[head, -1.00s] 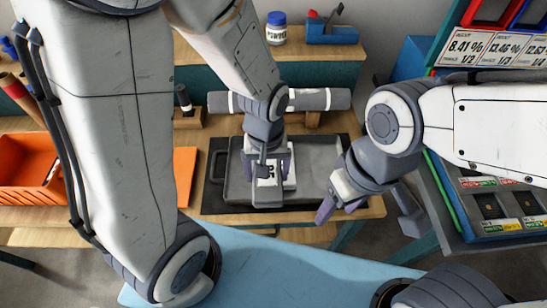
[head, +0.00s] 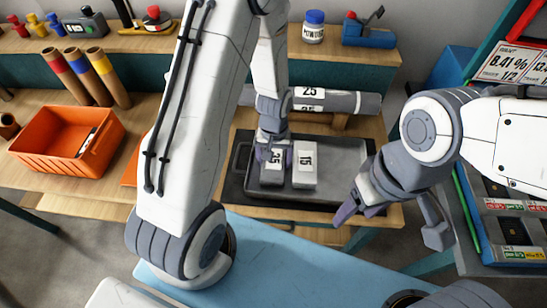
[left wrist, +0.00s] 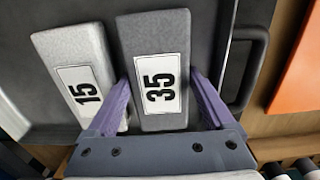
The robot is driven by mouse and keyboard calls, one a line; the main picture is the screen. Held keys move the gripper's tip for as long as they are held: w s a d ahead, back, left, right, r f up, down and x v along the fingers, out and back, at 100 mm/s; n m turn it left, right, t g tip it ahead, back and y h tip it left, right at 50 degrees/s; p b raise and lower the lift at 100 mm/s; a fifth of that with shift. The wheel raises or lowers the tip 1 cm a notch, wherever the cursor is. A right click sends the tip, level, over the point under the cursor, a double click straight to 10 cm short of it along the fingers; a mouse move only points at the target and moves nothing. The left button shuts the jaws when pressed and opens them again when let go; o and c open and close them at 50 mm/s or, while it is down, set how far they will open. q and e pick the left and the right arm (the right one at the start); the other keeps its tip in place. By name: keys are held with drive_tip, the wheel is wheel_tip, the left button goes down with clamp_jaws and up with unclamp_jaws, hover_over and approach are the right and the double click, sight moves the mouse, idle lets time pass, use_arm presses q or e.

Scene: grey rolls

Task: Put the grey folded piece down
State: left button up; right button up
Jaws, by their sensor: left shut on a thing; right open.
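In the left wrist view the piece (left wrist: 158,110) fills the room between the fingers (left wrist: 160,100). It lies flat, low at the tray floor; I cannot tell if it touches. A second grey piece labelled 15 (head: 304,168) lies in the tray to its right, close beside it; it also shows in the left wrist view (left wrist: 84,82). My right gripper (head: 392,222) is open and empty, right of the tray's front corner.
A grey roll with white labels (head: 345,101) lies on a wooden holder behind the tray. An orange bin (head: 68,142) and several brown tubes (head: 110,77) stand left. A display rack (head: 510,205) is at the right. The tray's right part is clear.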

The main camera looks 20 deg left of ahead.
sight(274, 159)
use_arm(q)
drive_tip(key=shift+f, duration=0.1)
drive_tip(key=o, duration=1.2)
drive_tip(key=shift+o, duration=0.2)
wheel_tip(274, 159, up, 12)
drive_tip(key=s+d+r+m, duration=0.4)
drive_tip(key=s+d+m, duration=0.1)
drive_tip(key=s, duration=0.4)
drive_tip(key=s+d+r+m+h, duration=0.1)
drive_tip(key=s+d+r+m, duration=0.4)
drive_tip(key=s+d, duration=0.2)
drive_tip(key=shift+s+d+r+m, duration=0.2)
drive_tip(key=shift+s+m, duration=0.1)
drive_tip(key=shift+s, duration=0.75)
